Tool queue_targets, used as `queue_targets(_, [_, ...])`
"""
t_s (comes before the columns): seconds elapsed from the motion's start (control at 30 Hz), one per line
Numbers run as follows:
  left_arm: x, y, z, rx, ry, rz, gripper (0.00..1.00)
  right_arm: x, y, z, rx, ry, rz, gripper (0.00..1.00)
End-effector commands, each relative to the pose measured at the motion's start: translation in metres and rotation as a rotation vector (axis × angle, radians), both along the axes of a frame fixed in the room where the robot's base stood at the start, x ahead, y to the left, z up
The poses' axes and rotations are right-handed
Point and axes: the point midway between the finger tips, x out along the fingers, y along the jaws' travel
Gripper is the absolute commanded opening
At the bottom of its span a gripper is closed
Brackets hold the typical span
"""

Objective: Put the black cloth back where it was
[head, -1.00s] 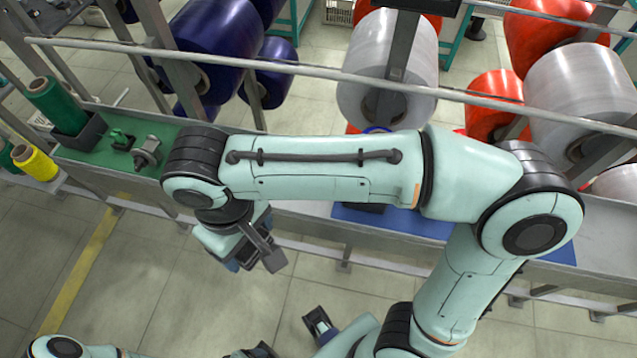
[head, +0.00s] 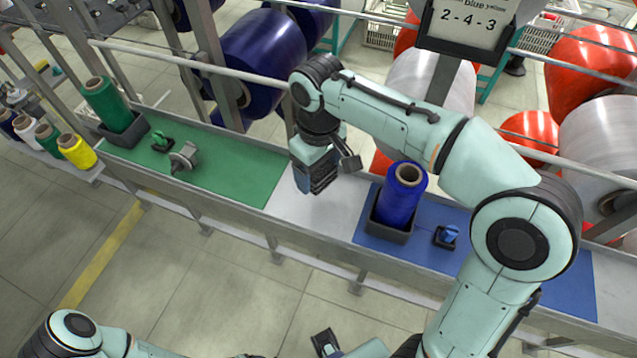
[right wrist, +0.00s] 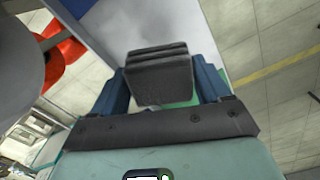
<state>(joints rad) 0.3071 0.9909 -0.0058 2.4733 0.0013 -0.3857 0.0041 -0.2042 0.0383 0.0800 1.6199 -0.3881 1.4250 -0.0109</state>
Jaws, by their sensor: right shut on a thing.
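The black cloth (right wrist: 160,78) is a folded dark pad between the fingers of my right gripper (head: 317,180) and fills the gap in the right wrist view. In the head view, the cloth (head: 323,172) shows as a dark block. My right gripper is shut on it, over the bare grey stretch of the rail shelf (head: 310,215), between the green mat (head: 232,178) and the blue mat (head: 480,262). I cannot tell whether the cloth touches the shelf. A dark fingertip, perhaps of my left gripper (head: 325,342), shows at the bottom edge; its opening is unclear.
A blue spool (head: 402,200) stands in a black holder, with a small blue part (head: 449,234) beside it. A metal bar (head: 270,75) runs behind. A sign (head: 468,22) reads 2-4-3.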

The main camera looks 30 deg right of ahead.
Motion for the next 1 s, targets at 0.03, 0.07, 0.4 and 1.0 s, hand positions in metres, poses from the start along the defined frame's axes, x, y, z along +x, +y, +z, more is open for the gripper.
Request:
queue_targets(0.03, [-0.002, 0.0, -0.005, 0.0, 0.002, 0.0, 0.75, -0.003, 0.002, -0.013, -0.001, 0.008, 0.004, 0.48])
queue_targets(0.07, [-0.003, 0.0, -0.006, 0.0, 0.003, 0.0, 0.75, -0.003, 0.002, -0.017, -0.001, 0.008, 0.004, 0.48])
queue_targets(0.4, [-0.005, 0.0, -0.012, 0.0, 0.007, 0.0, 0.75, -0.003, 0.002, -0.054, -0.001, 0.009, 0.003, 0.48])
queue_targets(1.0, [-0.006, 0.0, -0.014, 0.0, 0.008, 0.0, 0.75, 0.0, 0.0, -0.07, 0.001, 0.004, 0.003, 0.93])
